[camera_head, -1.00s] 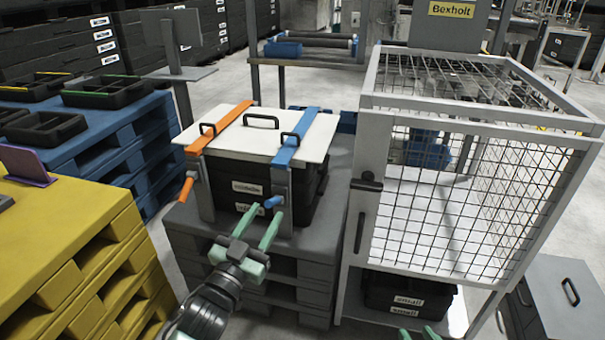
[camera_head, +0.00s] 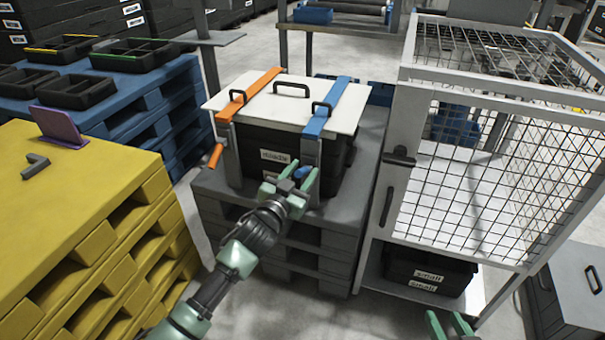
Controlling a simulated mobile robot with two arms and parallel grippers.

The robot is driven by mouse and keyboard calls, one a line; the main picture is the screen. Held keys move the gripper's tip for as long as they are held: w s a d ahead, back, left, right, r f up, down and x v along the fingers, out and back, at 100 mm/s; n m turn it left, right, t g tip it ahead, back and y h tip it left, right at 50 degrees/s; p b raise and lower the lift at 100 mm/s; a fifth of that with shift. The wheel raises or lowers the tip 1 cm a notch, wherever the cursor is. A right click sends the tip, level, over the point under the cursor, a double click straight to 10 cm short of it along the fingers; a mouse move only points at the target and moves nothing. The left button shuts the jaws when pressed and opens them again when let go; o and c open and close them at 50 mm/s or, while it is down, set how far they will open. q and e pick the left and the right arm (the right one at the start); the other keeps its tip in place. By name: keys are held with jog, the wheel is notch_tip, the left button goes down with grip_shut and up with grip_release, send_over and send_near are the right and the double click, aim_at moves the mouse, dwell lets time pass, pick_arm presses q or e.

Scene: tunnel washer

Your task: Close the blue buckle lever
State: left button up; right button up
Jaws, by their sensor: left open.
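The blue buckle lever (camera_head: 302,172) shows as a small blue end at the lower front of the blue strap (camera_head: 329,109), beside its grey buckle plate. My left gripper (camera_head: 303,174) is open, with its green fingers around or just in front of the lever; I cannot tell if they touch it. The fingers partly hide the lever. The strap runs over a white lid (camera_head: 270,115) on black crates (camera_head: 265,148). An orange strap (camera_head: 250,92) with an orange lever (camera_head: 215,156) is on the lid's left. My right gripper (camera_head: 447,322) is open and empty at the bottom edge.
The crates stand on grey pallets (camera_head: 220,190). A wire mesh cage (camera_head: 480,170) with a door handle stands close on the right. A yellow pallet stack (camera_head: 80,190) is at the left, with bare floor between it and the grey pallets.

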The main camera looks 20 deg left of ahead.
pick_arm(q)
jog(key=shift+w, duration=0.1)
grip_shut()
dwell(1.4)
